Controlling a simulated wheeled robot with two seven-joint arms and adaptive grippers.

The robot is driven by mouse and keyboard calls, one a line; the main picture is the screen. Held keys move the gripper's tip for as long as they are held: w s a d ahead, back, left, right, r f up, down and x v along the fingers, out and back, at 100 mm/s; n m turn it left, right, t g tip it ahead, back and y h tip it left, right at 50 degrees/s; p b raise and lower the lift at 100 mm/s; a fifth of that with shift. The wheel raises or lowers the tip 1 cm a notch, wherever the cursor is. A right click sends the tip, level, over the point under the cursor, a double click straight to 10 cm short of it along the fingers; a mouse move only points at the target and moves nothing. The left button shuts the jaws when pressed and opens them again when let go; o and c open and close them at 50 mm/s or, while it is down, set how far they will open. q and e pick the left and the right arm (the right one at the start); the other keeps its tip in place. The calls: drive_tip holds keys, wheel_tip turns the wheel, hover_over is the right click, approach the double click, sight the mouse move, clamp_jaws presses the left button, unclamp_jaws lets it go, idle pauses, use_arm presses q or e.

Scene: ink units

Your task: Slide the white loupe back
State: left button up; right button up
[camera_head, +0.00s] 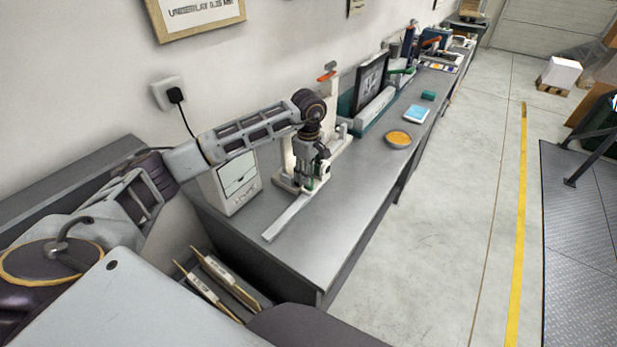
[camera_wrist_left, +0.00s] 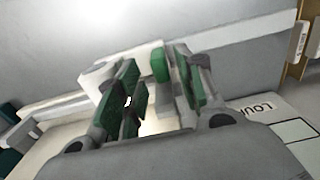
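A pale straight rail (camera_head: 288,217) lies on the grey bench and runs from the near side to a pale base under my left gripper. In the left wrist view a white block (camera_wrist_left: 98,73), which I take to be the white loupe, stands on this rail beside the fingers, with a green knob (camera_wrist_left: 159,66) beyond the fingertips. My left gripper (camera_head: 311,186) points down over the base; in the wrist view its green-padded fingers (camera_wrist_left: 156,90) are apart, with a bright white patch between them. The fingers hide part of the block, and I cannot tell whether they touch it.
Folders (camera_head: 215,285) stand below the near end. The bench right of the rail is clear.

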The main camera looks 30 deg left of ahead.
use_arm(q)
drive_tip(key=shift+f, duration=1.4)
clamp_jaws()
